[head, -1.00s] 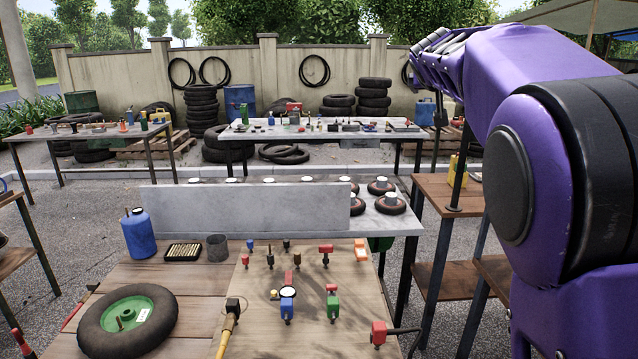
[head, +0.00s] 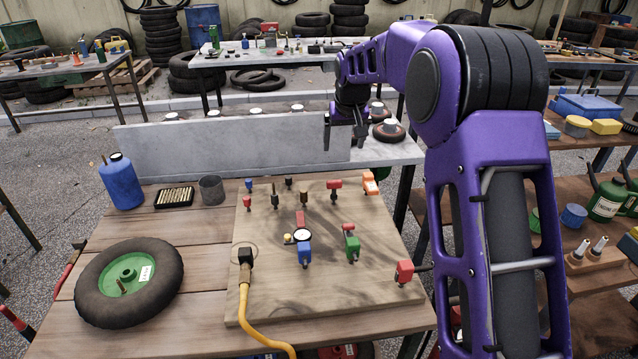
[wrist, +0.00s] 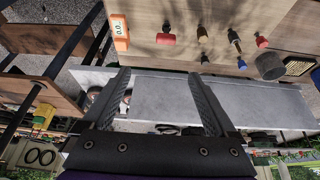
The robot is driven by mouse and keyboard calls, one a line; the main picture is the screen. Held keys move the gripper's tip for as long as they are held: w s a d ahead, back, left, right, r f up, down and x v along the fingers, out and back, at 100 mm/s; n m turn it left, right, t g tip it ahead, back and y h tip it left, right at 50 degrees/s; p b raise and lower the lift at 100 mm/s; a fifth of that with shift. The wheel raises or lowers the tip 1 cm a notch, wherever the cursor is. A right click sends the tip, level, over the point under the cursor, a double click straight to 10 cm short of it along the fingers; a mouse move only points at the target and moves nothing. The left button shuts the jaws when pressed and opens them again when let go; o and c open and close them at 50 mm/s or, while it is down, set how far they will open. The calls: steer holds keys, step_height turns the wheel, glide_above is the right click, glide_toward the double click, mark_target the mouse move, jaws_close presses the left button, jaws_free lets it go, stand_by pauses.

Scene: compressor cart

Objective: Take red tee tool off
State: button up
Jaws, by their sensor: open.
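A red tee-shaped tool (head: 334,186) stands upright at the back of the wooden board (head: 340,290), left of an orange device (head: 370,183). It also shows in the wrist view, upside down, as a red head (wrist: 167,39) near the top. My gripper (head: 344,136) is behind the board's far edge, above the grey panel and wheel table, apart from the tool. Its two fingers (wrist: 160,76) are wide apart with nothing between them. A smaller red-topped piece (head: 247,203) stands at the board's back left.
The board also holds a blue valve (head: 305,253), a green valve (head: 352,246), a red block with a black handle (head: 404,271) and a black plug with yellow cable (head: 245,262). A grey upright panel (head: 230,145) stands behind. A wheel (head: 130,282) lies left.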

mark_target(335, 181)
steer(key=x, duration=0.8)
steer(key=s+x, duration=0.1)
steer(key=x, duration=0.4)
steer(key=shift+a+f, duration=0.2)
steer(key=shift+a, duration=0.2)
steer(key=x, duration=0.5)
steer(key=shift+s+f, duration=0.15)
steer(key=c, duration=1.4)
steer(key=shift+o, duration=0.2)
step_height(335, 181, up, 15)
steer(key=p, duration=0.3)
steer(key=shift+p, duration=0.3)
